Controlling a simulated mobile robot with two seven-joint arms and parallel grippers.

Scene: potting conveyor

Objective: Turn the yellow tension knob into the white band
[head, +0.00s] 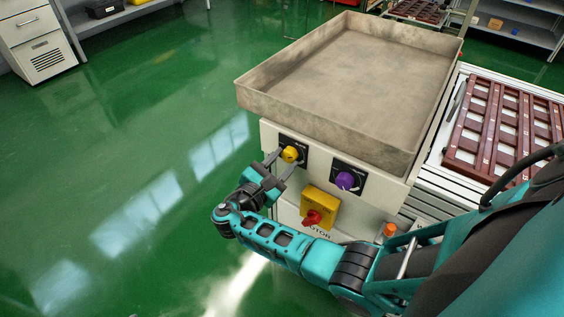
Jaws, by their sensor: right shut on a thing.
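The yellow tension knob (290,155) sits on a small black dial plate (294,143) on the front of the cream control box, at its upper left. My right gripper (283,160) reaches it from the lower left, with its fingers shut on the knob. The dial marks are tiny and partly covered by the fingers. I cannot make out the white band or where the knob points. My left gripper is not in view.
A purple knob (345,181) is right of the yellow one. Below is a yellow switch plate (320,203) with a red rotary switch (312,218). An orange button (389,230) is near my forearm. A large empty metal tray (350,70) tops the box. Open green floor lies left.

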